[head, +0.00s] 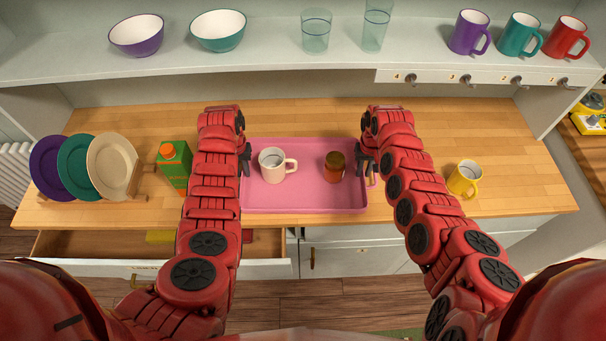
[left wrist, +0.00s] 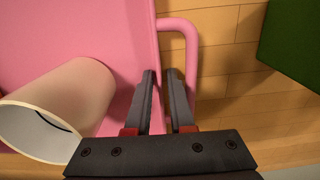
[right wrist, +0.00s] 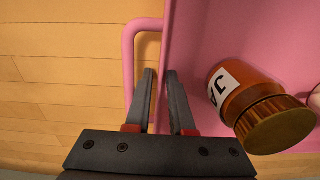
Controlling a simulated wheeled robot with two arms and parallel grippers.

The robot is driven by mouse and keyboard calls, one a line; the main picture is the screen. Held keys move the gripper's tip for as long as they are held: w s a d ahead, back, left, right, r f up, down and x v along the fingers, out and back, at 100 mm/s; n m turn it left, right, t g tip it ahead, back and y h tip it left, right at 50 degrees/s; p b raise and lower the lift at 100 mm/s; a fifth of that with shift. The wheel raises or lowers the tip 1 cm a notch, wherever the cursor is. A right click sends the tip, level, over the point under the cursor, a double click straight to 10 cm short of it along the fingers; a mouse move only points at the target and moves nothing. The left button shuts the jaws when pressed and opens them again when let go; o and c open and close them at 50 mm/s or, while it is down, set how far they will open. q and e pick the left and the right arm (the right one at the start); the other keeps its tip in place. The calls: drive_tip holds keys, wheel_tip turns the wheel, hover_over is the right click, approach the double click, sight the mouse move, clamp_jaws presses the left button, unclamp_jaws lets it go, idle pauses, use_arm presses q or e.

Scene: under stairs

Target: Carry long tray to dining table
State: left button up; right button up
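The long pink tray (head: 300,203) lies flat on the wooden counter with a handle at each short end. A white mug (head: 271,165) stands on its left part and a brown jar (head: 335,166) on its right part. My left gripper (head: 246,160) is at the tray's left end; in the left wrist view its parted fingers (left wrist: 161,75) straddle the rim beside the handle (left wrist: 192,55). My right gripper (head: 366,163) is at the right end; in the right wrist view its parted fingers (right wrist: 159,75) straddle the rim beside the handle (right wrist: 130,50). The dining table is not in view.
A green carton (head: 174,168) and racked plates (head: 112,165) stand left of my left arm. A yellow mug (head: 463,180) stands to the right. A drawer (head: 110,245) is open below the counter. Bowls, glasses and mugs line the shelf (head: 270,55) above.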

use_arm(q)
clamp_jaws()
use_arm(e)
clamp_jaws()
use_arm(q)
drive_tip(key=shift+r, duration=0.1)
idle(1.0)
